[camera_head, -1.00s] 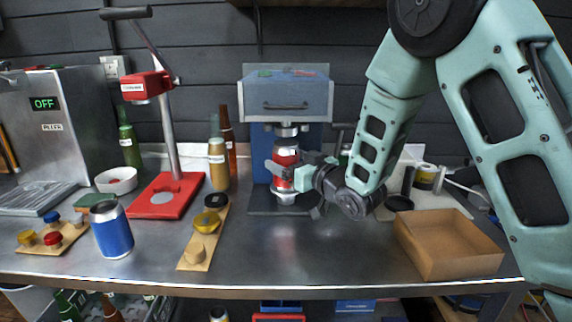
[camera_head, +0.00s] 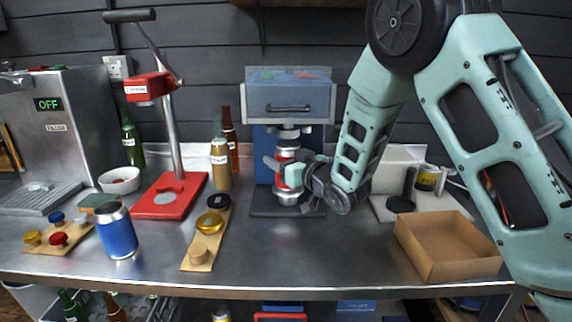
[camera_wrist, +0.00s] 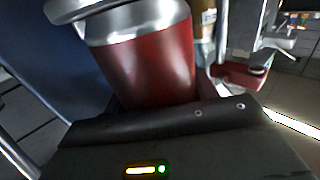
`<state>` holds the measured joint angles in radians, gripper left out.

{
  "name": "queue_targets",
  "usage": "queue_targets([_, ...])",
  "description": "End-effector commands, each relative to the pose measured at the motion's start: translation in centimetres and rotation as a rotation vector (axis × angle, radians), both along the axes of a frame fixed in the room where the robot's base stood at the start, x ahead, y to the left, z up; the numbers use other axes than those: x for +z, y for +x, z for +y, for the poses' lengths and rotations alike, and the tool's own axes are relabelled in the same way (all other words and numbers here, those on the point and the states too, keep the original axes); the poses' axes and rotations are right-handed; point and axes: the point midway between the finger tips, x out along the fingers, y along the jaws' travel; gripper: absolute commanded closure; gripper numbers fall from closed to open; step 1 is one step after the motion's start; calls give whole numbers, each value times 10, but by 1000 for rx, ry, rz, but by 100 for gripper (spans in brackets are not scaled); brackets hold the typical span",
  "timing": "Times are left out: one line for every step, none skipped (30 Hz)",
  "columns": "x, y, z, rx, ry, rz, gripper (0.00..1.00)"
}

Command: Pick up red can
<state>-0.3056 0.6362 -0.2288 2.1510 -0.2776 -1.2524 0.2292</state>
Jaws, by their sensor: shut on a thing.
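The red can (camera_head: 282,180) is upright in the blue canning machine (camera_head: 289,100), between its upper head and its lower round support. It has a silver top and a red body, and it fills the middle of the wrist view (camera_wrist: 150,65). My gripper (camera_head: 288,174) reaches in from the right and is shut on the can's body. The fingers hide part of the can. I cannot tell whether the can's base touches the support.
A blue can (camera_head: 116,232) stands at the front left. A cardboard box (camera_head: 446,246) is at the right. A red capping press (camera_head: 168,196), a wooden strip with caps (camera_head: 204,250) and bottles (camera_head: 220,163) are left of the machine. The front middle table is clear.

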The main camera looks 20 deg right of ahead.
Motion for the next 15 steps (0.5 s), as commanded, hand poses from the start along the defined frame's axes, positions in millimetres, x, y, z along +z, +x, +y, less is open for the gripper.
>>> queue_targets([1,0,0,0,1,-2,76])
queue_targets([2,0,0,0,1,-3,76])
queue_targets([3,0,0,0,1,-3,76])
queue_targets([4,0,0,0,1,-3,76])
queue_targets([5,0,0,0,1,-3,76])
queue_targets([7,0,0,0,2,-4,76])
queue_targets([10,0,0,0,2,-5,76])
queue_targets([11,0,0,0,2,-5,76])
queue_targets([13,0,0,0,2,-5,76])
queue_targets([15,0,0,0,2,-4,76])
queue_targets([18,0,0,0,2,-5,76])
queue_targets([15,-5,-2,-1,2,-1,76])
queue_targets([15,-7,-4,-2,2,-1,76])
queue_targets([15,-10,-5,-2,2,-1,76])
queue_targets([15,-15,-7,-2,2,-1,76])
